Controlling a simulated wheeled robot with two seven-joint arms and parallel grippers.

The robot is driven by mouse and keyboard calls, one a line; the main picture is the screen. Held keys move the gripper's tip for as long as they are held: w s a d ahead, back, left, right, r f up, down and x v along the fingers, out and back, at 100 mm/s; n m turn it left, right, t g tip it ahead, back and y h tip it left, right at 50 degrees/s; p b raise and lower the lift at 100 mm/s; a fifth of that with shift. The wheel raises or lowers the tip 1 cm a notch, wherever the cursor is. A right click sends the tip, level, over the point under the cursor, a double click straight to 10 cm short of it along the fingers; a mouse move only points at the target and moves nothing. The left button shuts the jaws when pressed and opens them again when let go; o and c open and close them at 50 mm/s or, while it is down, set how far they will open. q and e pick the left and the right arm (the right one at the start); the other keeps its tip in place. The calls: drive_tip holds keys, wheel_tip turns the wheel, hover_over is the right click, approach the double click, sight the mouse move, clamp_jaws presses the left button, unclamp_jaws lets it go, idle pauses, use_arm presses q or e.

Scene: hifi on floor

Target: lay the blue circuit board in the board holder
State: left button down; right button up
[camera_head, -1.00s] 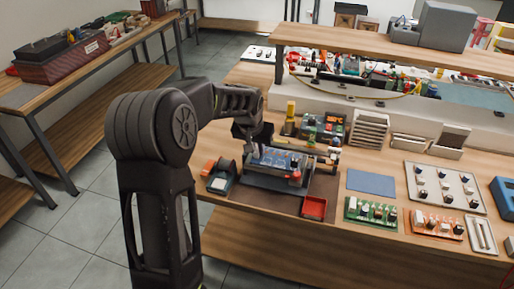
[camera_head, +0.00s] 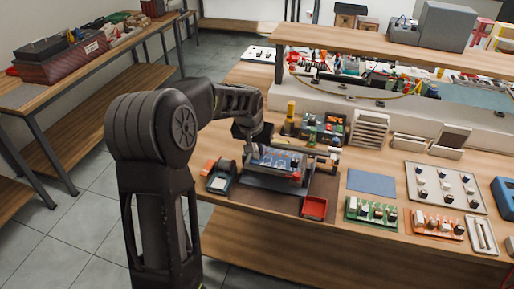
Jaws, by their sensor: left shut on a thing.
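The blue circuit board (camera_head: 279,161) is at the board holder (camera_head: 306,172) on the workbench, lying roughly flat between its bars. Whether it rests fully in the holder is too small to tell. My left gripper (camera_head: 256,152) is at the board's left end, shut on the board, with its fingertips small and partly hidden. My right gripper is not in view.
A red tray (camera_head: 314,207) sits in front of the holder on a dark mat (camera_head: 275,197). A soldering tool stand (camera_head: 221,177) is to the left. A green board (camera_head: 370,211), an orange board (camera_head: 437,224) and a blue mat (camera_head: 371,182) lie to the right.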

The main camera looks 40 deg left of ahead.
use_arm(q)
drive_tip(key=shift+f, duration=0.1)
idle(0.6)
drive_tip(key=c, duration=0.9)
unclamp_jaws()
drive_tip(key=shift+a, duration=0.1)
drive_tip(key=shift+s, duration=0.1)
drive_tip(key=shift+r, duration=0.25)
drive_tip(key=shift+r+p, duration=1.9)
drive_tip(key=shift+r, duration=0.85)
